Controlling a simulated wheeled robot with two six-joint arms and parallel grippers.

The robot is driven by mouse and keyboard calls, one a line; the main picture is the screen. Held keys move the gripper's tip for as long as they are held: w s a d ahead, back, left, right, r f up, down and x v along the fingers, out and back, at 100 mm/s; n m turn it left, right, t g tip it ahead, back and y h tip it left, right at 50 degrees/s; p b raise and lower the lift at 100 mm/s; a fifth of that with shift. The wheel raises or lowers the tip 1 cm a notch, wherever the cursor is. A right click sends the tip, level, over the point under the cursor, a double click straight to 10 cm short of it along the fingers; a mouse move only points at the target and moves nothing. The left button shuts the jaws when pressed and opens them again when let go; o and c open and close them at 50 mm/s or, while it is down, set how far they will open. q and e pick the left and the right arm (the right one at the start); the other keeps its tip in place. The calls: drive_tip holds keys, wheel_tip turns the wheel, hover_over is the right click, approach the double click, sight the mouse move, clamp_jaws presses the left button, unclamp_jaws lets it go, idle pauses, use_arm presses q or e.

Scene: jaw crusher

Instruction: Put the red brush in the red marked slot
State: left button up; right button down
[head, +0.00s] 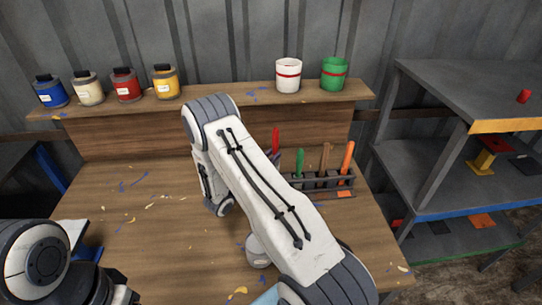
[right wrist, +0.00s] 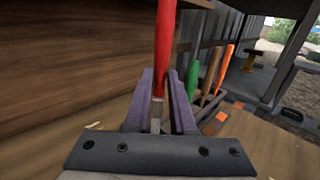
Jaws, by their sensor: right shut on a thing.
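The red brush (head: 276,140) stands upright with its handle up, just left of the green brush in the head view. In the right wrist view its red handle (right wrist: 166,38) rises between the purple fingers of my right gripper (right wrist: 160,84), which is shut on it. My right arm hides most of that gripper and the brush's lower end in the head view. The brush rack (head: 325,182) is at the bench's right side, its left end hidden. I cannot see the red marked slot. My left gripper (head: 126,292) is at the bottom left, mostly cut off.
The rack holds a green brush (head: 299,162), a brown-handled brush (head: 324,157) and an orange brush (head: 347,158). Paint cans and two buckets (head: 288,76) stand on the raised shelf (head: 215,98). A grey metal rack (head: 455,90) stands right. The bench's left middle has only paint flecks.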

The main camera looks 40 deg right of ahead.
drive_tip(key=shift+f, duration=0.1)
drive_tip(key=shift+f+b, duration=0.5)
drive_tip(key=shift+b, duration=0.05)
drive_tip(key=c, duration=0.8)
unclamp_jaws()
drive_tip(key=shift+o, duration=0.2)
